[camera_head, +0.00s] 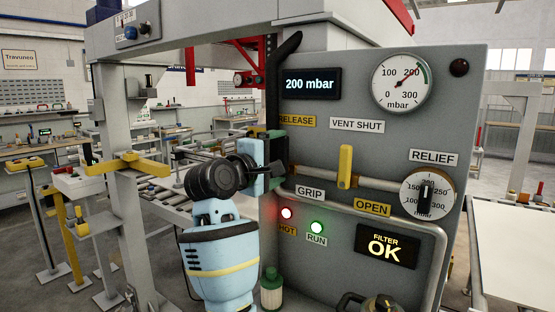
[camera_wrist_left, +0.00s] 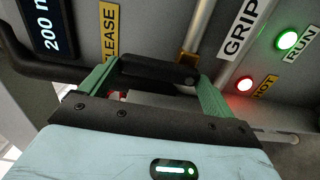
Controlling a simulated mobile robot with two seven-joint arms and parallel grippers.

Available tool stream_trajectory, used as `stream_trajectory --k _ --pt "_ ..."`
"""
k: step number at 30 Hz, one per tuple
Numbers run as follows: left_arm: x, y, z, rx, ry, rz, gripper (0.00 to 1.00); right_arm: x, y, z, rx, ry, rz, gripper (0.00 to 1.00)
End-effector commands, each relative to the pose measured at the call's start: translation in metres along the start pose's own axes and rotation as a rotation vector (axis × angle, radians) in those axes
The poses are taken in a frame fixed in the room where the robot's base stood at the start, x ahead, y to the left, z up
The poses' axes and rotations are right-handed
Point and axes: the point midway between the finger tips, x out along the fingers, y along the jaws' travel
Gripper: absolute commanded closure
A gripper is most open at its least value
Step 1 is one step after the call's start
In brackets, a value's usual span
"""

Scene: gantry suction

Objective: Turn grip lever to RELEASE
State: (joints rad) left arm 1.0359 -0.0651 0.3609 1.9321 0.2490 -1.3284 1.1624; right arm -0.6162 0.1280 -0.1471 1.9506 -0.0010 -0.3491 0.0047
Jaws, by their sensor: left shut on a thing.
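The control panel (camera_head: 385,130) carries the labels RELEASE (camera_head: 297,121) and GRIP (camera_head: 310,194) near its left edge. My left gripper (camera_head: 279,152) is at that edge, between the two labels. In the left wrist view, its green fingers (camera_wrist_left: 155,86) are shut on the black grip lever (camera_wrist_left: 152,70), whose bar spans between them. The lever is mostly hidden by my gripper in the head view. The RELEASE label (camera_wrist_left: 109,38) and GRIP label (camera_wrist_left: 240,32) also show in the left wrist view. My right gripper is out of view.
A yellow vent valve handle (camera_head: 345,166) stands upright on a pipe right of my gripper. The display (camera_head: 311,84) reads 200 mbar. Red (camera_head: 286,213) and green (camera_head: 317,228) lamps are lit below. A green bottle (camera_head: 271,288) stands beside my forearm.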

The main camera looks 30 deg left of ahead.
Motion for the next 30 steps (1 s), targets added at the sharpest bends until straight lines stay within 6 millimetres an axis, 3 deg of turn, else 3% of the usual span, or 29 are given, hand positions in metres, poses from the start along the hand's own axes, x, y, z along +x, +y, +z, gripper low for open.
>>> stream_trajectory --k 17,18,20,30 --pt "-0.0009 0.0039 -0.0021 -0.035 0.003 0.01 0.52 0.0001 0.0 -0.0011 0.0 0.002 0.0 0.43" --pt "-0.0009 0.0038 -0.002 -0.034 0.003 0.01 0.06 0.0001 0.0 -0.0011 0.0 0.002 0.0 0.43" --pt "-0.0009 0.0036 -0.0019 -0.034 0.003 0.009 0.0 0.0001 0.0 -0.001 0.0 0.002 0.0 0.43" --pt "-0.0071 0.0014 -0.0018 -0.031 0.002 0.005 0.0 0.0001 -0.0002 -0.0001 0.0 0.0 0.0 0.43"
